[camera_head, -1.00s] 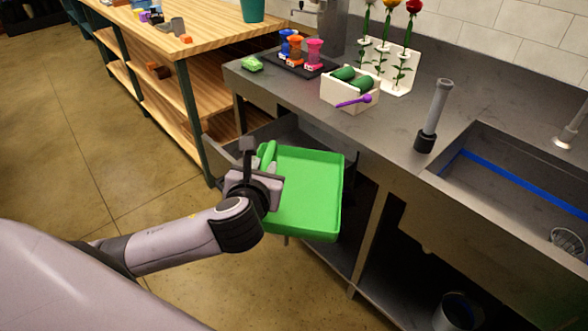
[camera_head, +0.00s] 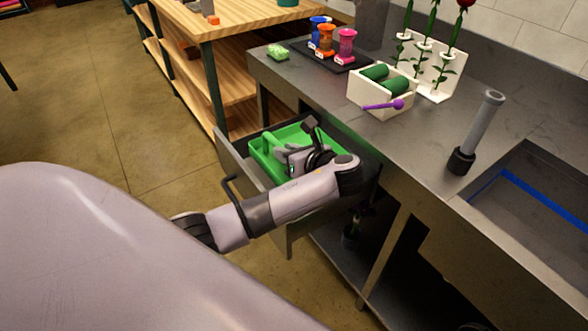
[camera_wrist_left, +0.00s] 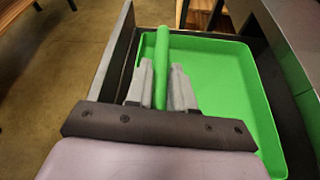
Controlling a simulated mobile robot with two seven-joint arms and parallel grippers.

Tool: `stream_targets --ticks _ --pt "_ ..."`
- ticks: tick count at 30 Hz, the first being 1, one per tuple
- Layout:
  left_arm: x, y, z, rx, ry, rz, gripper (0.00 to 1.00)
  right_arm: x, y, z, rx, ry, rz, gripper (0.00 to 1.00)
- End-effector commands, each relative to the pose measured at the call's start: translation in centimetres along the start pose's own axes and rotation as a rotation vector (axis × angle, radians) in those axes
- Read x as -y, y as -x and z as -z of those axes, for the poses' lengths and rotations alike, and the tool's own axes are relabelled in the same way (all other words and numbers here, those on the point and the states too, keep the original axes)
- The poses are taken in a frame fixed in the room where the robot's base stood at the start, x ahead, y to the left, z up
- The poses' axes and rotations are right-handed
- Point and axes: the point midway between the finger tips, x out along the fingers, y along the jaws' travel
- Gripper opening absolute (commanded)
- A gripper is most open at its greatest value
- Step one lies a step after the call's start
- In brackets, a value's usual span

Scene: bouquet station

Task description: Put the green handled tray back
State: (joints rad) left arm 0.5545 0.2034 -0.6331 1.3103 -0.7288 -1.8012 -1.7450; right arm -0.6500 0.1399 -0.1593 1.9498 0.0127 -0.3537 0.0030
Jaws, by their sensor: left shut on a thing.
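The green handled tray (camera_head: 264,151) is inside the open drawer (camera_head: 232,158) under the steel counter. My arm covers its near right part in the head view. In the left wrist view the tray (camera_wrist_left: 228,95) lies flat between the drawer walls, with its handle (camera_wrist_left: 161,65) along the left side. My left gripper (camera_head: 290,155) is shut on that handle. In the left wrist view its fingers (camera_wrist_left: 160,88) sit on both sides of the handle. Whether the tray touches the drawer's bottom cannot be seen. My right gripper is not in view.
The drawer's dark handle (camera_head: 232,192) faces the open floor. On the counter are a white box with green rolls (camera_head: 380,99), a purple scoop (camera_head: 385,105), a black tray of coloured holders (camera_head: 350,63) and a dark-based upright cylinder (camera_head: 477,130). A sink (camera_head: 540,215) lies right.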

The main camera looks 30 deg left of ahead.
Motion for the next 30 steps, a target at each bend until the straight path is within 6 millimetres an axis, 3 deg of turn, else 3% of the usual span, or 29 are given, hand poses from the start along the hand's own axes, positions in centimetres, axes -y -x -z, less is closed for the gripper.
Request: stream_targets --ticks 1,6,10,23,30 --pt "0.2 -0.6 1.6 0.0 -0.004 -0.002 0.0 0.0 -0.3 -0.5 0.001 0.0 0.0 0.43" --pt "0.9 -2.2 5.5 0.001 -0.003 0.0 0.0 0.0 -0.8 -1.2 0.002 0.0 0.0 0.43" --pt "1.2 -3.0 7.3 0.002 0.0 0.002 0.0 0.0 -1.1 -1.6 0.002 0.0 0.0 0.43" --pt "3.8 -5.6 5.6 0.003 0.003 0.002 0.0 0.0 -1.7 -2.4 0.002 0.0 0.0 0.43" --pt "4.0 -6.0 6.7 0.002 0.0 0.003 0.0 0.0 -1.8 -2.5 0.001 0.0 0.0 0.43"
